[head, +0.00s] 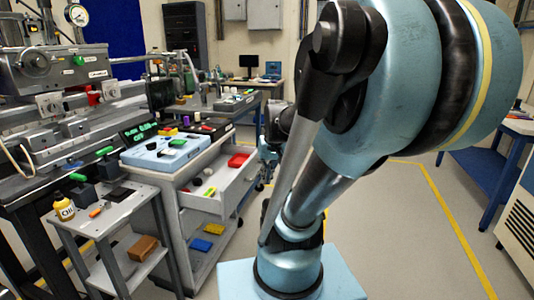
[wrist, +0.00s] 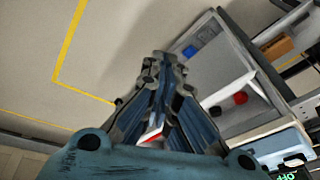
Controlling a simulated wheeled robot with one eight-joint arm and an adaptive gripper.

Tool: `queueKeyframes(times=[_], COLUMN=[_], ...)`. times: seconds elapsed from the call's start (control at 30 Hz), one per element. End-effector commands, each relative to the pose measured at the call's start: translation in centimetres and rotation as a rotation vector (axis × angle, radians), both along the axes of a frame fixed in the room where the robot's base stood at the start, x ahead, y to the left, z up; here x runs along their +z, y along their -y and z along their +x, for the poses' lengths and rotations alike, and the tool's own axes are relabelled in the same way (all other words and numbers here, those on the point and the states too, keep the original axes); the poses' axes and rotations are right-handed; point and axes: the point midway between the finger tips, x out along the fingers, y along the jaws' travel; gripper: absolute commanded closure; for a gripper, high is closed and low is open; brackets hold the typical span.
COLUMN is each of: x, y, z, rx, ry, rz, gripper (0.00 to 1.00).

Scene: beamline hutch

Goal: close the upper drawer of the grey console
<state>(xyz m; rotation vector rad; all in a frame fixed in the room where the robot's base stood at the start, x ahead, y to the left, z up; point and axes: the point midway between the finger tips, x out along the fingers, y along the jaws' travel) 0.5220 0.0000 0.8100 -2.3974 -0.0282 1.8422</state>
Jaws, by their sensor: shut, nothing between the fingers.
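The grey console (head: 172,212) stands left of centre in the head view, with a blue-and-white control box on top. Its upper drawer (head: 236,187) is pulled out toward the right, and a red tray and small coloured pieces lie in it. My gripper (head: 267,157) is by the drawer's outer right end, partly hidden behind my arm. In the wrist view my gripper (wrist: 162,63) is shut and empty, and the console (wrist: 232,38) is to its right. I cannot tell whether the fingers touch the drawer.
A small grey side table (head: 95,222) with an oil bottle (head: 64,207) stands at the front left. The console's lower shelf holds a blue bin (head: 201,244) and a yellow bin (head: 214,229). Open floor with yellow lines (head: 445,210) lies to the right.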

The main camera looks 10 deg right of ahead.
Motion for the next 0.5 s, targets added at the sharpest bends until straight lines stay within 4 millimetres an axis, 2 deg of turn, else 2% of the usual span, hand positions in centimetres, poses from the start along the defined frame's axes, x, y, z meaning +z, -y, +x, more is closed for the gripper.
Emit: queueKeyframes(times=[0.03, 0.2, 0.5], x=[0.5, 1.8, 2.9], y=[0.3, 1.1, 3.6], z=[1.4, 5.8, 13.9], rx=[-0.013, -0.05, -0.119], ry=[0.007, 0.04, 0.1], rz=[0.011, 0.055, 0.129], gripper=[1.0, 1.0, 1.0])
